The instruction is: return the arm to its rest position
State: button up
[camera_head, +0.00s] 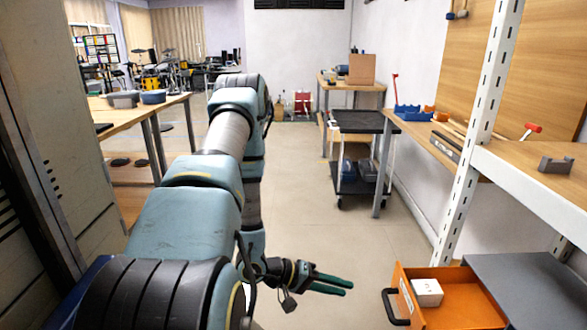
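My arm (225,135) reaches forward from the bottom left, bends at the far elbow, and comes back down to the wrist. My gripper (348,287) is low in the middle, above the floor and pointing right. Its two dark green fingers lie apart with a narrow gap, and nothing shows between them. It is to the left of an orange drawer (404,278) and clear of it.
The drawer is pulled out, with a dark handle (390,308) and a small white box (427,291) inside. A shelf post (480,125) and workbench (530,180) stand right. A black cart (358,122) stands farther back. The middle floor (300,190) is clear.

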jog(key=w+a+r+m+t+y+p, duration=0.1)
jog(key=w+a+r+t+y+p, duration=0.15)
jog(key=w+a+r+y, duration=0.4)
jog(key=w+a+r+t+y+p, duration=0.25)
jog(key=w+a+r+y, duration=0.2)
jog(key=a+r, duration=0.45)
jog(key=s+a+r+g+y+p, duration=0.1)
jog(key=s+a+r+p, duration=0.1)
jog(key=s+r, duration=0.4)
jog(key=s+a+r+n+g+y+p, duration=0.1)
jog(key=s+a+r+g+p, duration=0.1)
jog(key=s+r, duration=0.4)
notch_tip(320, 180, up, 4)
jog(key=shift+s+r+n+g, duration=0.15)
jog(key=shift+s+n+g, duration=0.1)
jog(key=shift+n+g, duration=0.05)
